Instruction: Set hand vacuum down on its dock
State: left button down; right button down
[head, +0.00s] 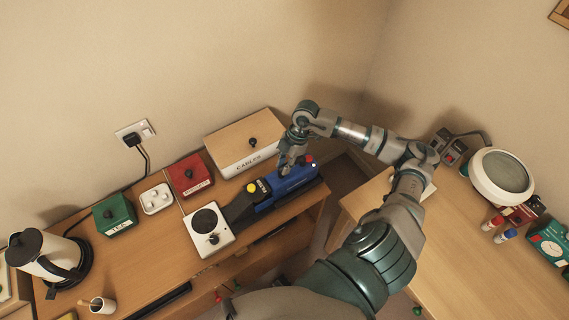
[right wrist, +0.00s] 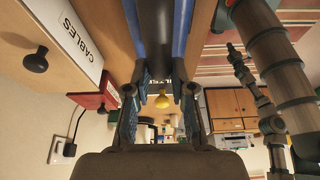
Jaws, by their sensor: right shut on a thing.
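The hand vacuum (head: 288,184), blue and black with a yellow button, lies low over the right end of the wooden desk. My right gripper (head: 286,166) is over it and shut on it. In the right wrist view, the vacuum's blue sides and dark middle (right wrist: 158,30) run between the fingers (right wrist: 160,95). A dark part shows around and below the vacuum; I cannot tell dock from vacuum there, nor whether the vacuum touches it. My left gripper is not in view.
The cables box (head: 243,146) stands just behind the vacuum. A white plate with a dial (head: 208,229) is close on its left. A red box (head: 191,175), green box (head: 114,213) and kettle (head: 45,256) are further left. A gap separates the second desk (head: 460,270).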

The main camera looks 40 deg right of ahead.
jog(key=shift+f, duration=0.25)
dwell(0.4)
jog(key=c, duration=0.5)
grip_release()
jog(key=shift+f, duration=0.1)
notch_tip(320, 180, up, 8)
jog(key=p, duration=0.6)
jog(key=shift+f, duration=0.15)
jog(key=shift+a, duration=0.1)
dwell(0.5)
